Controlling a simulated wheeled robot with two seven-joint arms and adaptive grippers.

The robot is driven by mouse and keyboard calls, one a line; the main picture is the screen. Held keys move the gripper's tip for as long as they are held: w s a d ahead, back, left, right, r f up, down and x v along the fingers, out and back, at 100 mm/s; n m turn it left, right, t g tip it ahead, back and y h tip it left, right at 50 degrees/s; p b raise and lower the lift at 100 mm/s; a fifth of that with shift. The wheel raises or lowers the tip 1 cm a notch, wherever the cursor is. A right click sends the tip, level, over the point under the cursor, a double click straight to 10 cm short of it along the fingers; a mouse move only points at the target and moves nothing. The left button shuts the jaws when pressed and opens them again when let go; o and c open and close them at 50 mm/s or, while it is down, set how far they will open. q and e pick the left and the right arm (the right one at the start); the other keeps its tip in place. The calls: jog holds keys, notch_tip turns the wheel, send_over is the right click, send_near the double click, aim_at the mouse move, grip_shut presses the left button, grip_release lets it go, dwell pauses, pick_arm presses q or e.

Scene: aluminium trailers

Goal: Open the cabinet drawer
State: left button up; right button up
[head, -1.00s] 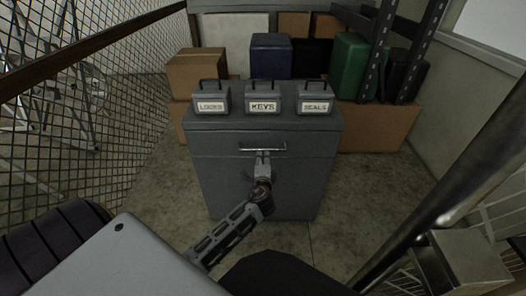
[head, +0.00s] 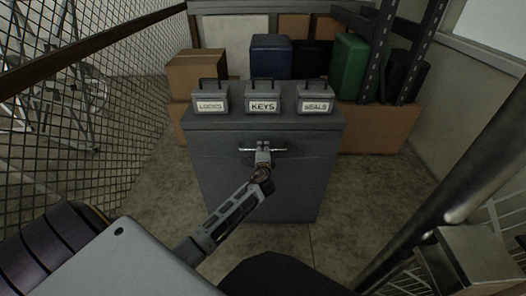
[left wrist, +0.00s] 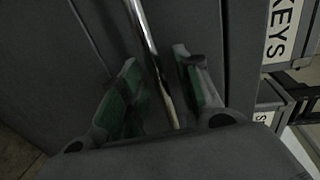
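The grey cabinet (head: 210,185) stands in front of me, with its drawer front (head: 310,150) near the top. The drawer looks shut. Its horizontal metal bar handle (head: 278,150) shows in the head view. My left gripper (head: 263,150) is at the middle of the handle. In the left wrist view the handle (left wrist: 147,30) runs between the two green-padded fingers of the left gripper (left wrist: 158,85). The fingers are apart, with visible space on both sides of the bar. My right gripper is not in view.
Three small labelled boxes stand on the cabinet: LOCKS (head: 211,97), KEYS (head: 262,98) and SEALS (head: 315,98). Cardboard boxes (head: 196,73) and bins are behind. A mesh wall (head: 90,110) is at left, a metal pole (head: 460,200) at right. Floor before the cabinet is clear.

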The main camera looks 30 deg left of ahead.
pick_arm(q)
jog(key=shift+c, duration=0.5)
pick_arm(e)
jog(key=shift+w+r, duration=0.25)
pick_arm(q)
grip_shut()
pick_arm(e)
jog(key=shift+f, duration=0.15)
pick_arm(q)
jog(key=shift+s, duration=0.1)
